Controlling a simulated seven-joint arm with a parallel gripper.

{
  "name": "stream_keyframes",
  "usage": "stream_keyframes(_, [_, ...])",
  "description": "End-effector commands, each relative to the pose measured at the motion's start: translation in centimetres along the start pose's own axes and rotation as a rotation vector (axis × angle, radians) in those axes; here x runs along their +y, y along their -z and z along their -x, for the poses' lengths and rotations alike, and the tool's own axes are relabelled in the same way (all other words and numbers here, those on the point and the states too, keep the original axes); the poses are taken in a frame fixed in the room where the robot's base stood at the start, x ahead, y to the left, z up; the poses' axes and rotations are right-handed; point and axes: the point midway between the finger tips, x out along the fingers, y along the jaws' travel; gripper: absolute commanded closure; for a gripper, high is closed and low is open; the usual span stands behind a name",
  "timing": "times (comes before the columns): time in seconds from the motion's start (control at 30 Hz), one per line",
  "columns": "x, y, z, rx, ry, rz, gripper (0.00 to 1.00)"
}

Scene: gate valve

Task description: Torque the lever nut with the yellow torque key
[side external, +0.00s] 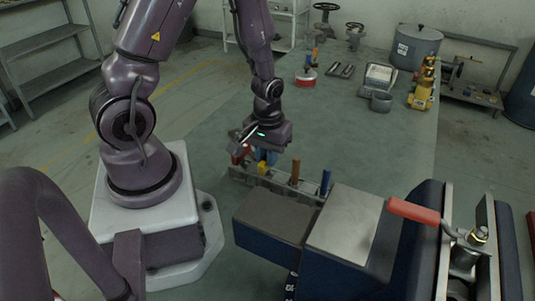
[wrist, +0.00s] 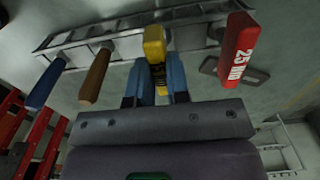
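The yellow torque key (wrist: 154,45) stands in the metal tool rack (wrist: 75,42), and its yellow handle also shows in the side view (side external: 263,168). My gripper (wrist: 158,75) reaches down over the rack with its two blue fingers close on either side of the yellow handle. They look shut on it, and the key still appears to be in its slot. In the side view my gripper (side external: 264,156) is at the rack's far left part.
A red key marked 25 NM (wrist: 238,50) stands beside the yellow one. Brown (wrist: 95,76) and blue (wrist: 45,84) handles stand on the other side. A dark blue block with a metal top (side external: 345,225) lies between rack and lever. The bench behind holds a yellow device (side external: 422,88).

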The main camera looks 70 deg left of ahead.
Motion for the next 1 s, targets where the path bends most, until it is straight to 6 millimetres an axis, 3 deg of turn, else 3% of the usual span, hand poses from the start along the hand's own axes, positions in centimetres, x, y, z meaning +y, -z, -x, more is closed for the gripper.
stream_keyframes(0.27, [0.0, 0.0, 0.1, 0.002, -0.001, 0.0, 1.0])
stream_keyframes(1.0, [0.0, 0.1, 3.8, 0.003, -0.001, -0.001, 1.0])
